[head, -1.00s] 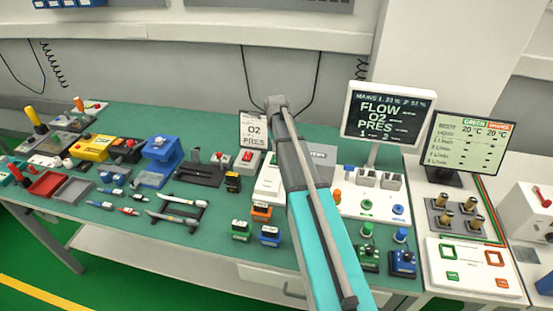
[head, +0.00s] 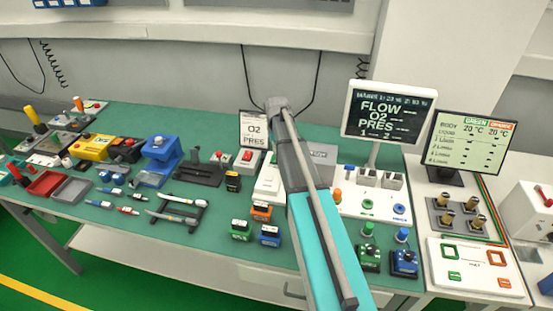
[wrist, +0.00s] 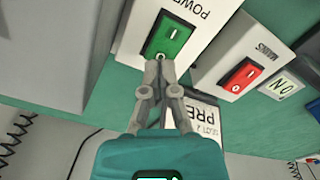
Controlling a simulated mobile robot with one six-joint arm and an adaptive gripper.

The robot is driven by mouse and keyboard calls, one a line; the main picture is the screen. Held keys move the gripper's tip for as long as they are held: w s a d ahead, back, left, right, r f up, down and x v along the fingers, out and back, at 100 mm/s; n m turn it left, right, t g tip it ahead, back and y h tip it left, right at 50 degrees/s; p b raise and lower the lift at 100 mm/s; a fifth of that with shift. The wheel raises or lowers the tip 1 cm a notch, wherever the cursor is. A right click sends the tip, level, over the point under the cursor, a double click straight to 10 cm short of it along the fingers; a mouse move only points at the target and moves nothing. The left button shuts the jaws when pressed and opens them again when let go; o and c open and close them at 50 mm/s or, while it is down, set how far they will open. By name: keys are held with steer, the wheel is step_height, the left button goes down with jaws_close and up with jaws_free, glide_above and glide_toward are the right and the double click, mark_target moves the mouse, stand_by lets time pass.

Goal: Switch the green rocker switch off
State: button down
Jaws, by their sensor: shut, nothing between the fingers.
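The green rocker switch (wrist: 169,37) sits on a white box labelled POWER (wrist: 140,22), upside down in the wrist view. The rocker has a white bar mark and a circle mark on its face. My gripper (wrist: 160,64) is shut and empty, with its fingertips at the circle-marked end of the green rocker. I cannot tell whether the tips touch it. In the head view my arm hides the switch; part of its white box (head: 268,180) shows just left of the arm.
A box marked MAINS with a red rocker (wrist: 239,75) stands beside it. A sign card (head: 254,129) stands behind. A monitor (head: 387,115) and a white panel (head: 372,203) are right of my arm. Green and blue containers (head: 241,230) stand in front.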

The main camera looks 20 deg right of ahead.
steer(key=shift+f+b, duration=0.85)
steer(key=shift+f, duration=0.05)
stand_by(0.8)
steer(key=shift+r, duration=0.1)
steer(key=shift+r+p, duration=3.45)
steer(key=shift+p, duration=0.1)
steer(key=shift+s, duration=0.1)
steer(key=s+a, duration=0.7)
steer(key=s, duration=0.5)
steer(key=s+a, duration=0.8)
steer(key=s, duration=0.4)
steer(key=shift+s+a+n, duration=0.15)
steer(key=shift+a+n, duration=0.05)
steer(key=shift+n, duration=0.2)
